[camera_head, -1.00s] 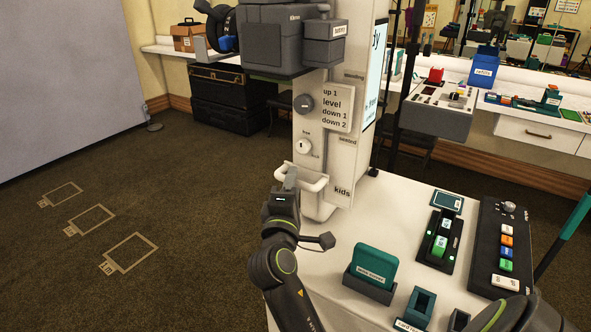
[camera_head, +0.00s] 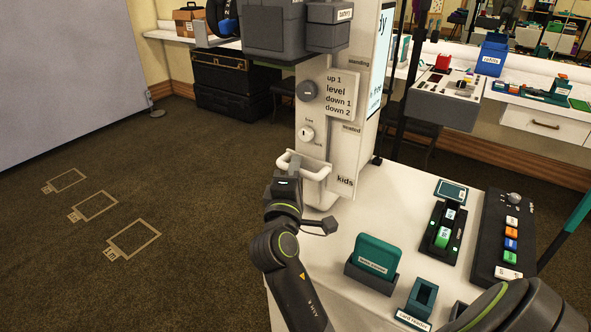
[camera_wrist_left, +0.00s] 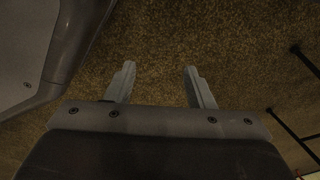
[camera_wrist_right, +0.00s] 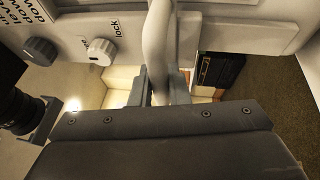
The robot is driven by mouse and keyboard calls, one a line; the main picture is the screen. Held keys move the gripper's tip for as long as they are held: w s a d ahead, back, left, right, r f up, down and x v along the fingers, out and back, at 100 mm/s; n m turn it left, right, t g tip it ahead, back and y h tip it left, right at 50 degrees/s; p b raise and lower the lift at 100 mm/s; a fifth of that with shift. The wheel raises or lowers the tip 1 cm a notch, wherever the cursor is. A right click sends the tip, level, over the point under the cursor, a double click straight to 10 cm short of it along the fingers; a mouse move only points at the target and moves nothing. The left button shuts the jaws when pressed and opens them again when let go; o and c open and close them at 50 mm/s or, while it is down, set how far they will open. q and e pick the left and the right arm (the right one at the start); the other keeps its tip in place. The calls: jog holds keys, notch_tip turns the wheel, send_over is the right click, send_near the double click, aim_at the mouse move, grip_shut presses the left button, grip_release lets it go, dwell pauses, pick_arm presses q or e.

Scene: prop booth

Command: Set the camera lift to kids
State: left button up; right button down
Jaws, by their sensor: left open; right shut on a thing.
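The camera lift is a white column (camera_head: 369,140) labelled standing, seated and kids (camera_head: 345,181) from top to bottom. Its carriage carries a dark camera (camera_head: 277,28), a tilt dial (camera_head: 307,90), a white free/lock knob (camera_head: 306,134) and a white handle (camera_head: 318,170). The handle is between the seated and kids labels in the picture; I cannot tell the exact setting. My right gripper (camera_head: 285,172) is shut on the handle, whose bar (camera_wrist_right: 158,50) runs between the fingers in the right wrist view. My left gripper (camera_wrist_left: 160,85) is open and empty above carpet, outside the head view.
Black cases (camera_head: 235,90) stand behind. The carpet on the left (camera_head: 170,180) is open, with taped outlines.

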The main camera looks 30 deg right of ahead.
jog(key=shift+f, duration=0.1)
jog(key=shift+f, duration=0.2)
pick_arm(q)
jog(key=shift+w+d+r+b, duration=0.25)
jog(key=shift+w+r+b, duration=0.1)
jog(key=shift+w+b, duration=0.25)
jog(key=shift+w+d+r+b, duration=0.3)
jog(key=shift+w+b, duration=0.1)
jog(key=shift+w, duration=0.35)
jog(key=shift+w+d+r+b, duration=0.2)
jog(key=shift+w+r+b, duration=0.15)
jog(key=shift+w+b, duration=0.25)
pick_arm(e)
jog(key=shift+f, duration=1.9)
jog(key=c, duration=1.4)
grip_release()
jog(key=shift+f, duration=0.1)
pick_arm(q)
jog(key=shift+a, duration=0.1)
